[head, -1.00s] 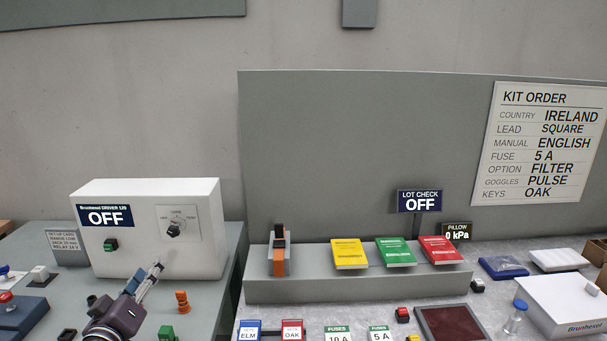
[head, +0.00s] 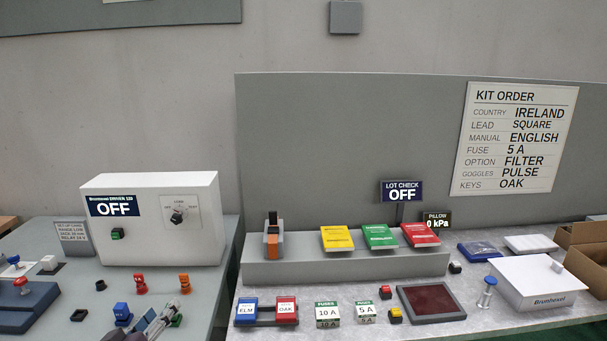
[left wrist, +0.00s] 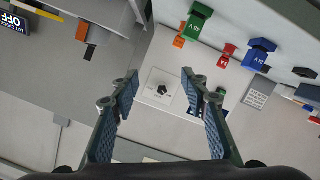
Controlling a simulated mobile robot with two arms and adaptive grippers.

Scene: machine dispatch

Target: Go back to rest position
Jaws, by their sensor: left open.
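My left gripper (head: 162,320) is at the bottom of the head view, in front of the left bench's small coloured parts, partly cut off by the frame. In the left wrist view its two blue-padded fingers (left wrist: 160,90) are spread apart with nothing between them. The white driver box (head: 150,245) stands behind it, reading OFF, with a dark knob (head: 177,216). The knob also shows between the fingers in the left wrist view (left wrist: 161,89), apart from them. My right gripper is in neither view.
Red (head: 140,284), orange (head: 185,284) and blue (head: 122,312) parts stand close around the left gripper. A gap separates the benches. On the right bench are key tags (head: 286,308), a grey shelf (head: 340,269) with coloured manuals, a dark red pad (head: 432,301) and a white box (head: 540,283).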

